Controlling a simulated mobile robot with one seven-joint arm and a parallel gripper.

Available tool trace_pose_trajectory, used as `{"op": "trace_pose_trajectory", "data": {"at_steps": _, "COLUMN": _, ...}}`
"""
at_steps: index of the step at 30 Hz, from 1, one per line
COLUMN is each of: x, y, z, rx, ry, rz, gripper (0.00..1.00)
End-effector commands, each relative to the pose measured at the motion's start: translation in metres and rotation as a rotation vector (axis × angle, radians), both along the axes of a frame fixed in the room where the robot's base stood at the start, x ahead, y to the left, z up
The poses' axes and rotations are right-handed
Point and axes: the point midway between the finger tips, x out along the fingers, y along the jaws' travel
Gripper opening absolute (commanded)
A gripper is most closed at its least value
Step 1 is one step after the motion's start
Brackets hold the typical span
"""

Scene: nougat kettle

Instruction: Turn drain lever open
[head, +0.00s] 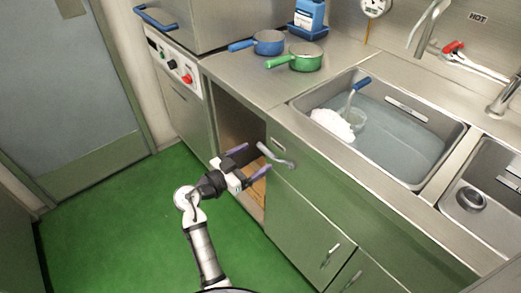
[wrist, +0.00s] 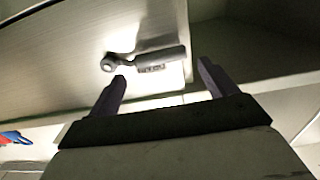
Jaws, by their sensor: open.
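The drain lever (head: 275,158) is a grey metal handle on the green cabinet front, just below the counter, beside an open bay. In the wrist view the lever (wrist: 158,57) has a round pivot at its left and a thicker grip to the right, with a small label beside it. My gripper (head: 249,160) is open and empty in front of the bay, close to the lever. In the wrist view the lever appears ahead of and between the two purple fingers (wrist: 162,72); I cannot tell whether they touch it.
The sink (head: 395,135) above holds water, a white heap and a blue-handled tool. Blue (head: 268,43) and green (head: 300,58) pots stand on the counter. The open bay (head: 238,130) is left of the lever. Green floor (head: 120,215) is clear at the left.

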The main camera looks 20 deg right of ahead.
Motion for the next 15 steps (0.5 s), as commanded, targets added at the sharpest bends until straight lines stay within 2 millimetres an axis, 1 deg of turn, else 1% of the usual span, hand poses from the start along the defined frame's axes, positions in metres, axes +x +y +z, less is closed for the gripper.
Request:
{"op": "trace_pose_trajectory", "data": {"at_steps": 1, "x": 0.002, "y": -0.009, "z": 0.002, "rx": 0.0, "ry": 0.001, "rz": -0.003, "gripper": 0.85}}
{"op": "trace_pose_trajectory", "data": {"at_steps": 6, "x": 0.01, "y": -0.027, "z": 0.001, "rx": 0.001, "ry": 0.001, "rz": -0.001, "gripper": 0.85}}
{"op": "trace_pose_trajectory", "data": {"at_steps": 9, "x": 0.012, "y": -0.032, "z": 0.001, "rx": 0.0, "ry": 0.0, "rz": 0.0, "gripper": 0.85}}
{"op": "trace_pose_trajectory", "data": {"at_steps": 15, "x": 0.012, "y": -0.033, "z": 0.0, "rx": 0.0, "ry": 0.0, "rz": 0.002, "gripper": 0.85}}
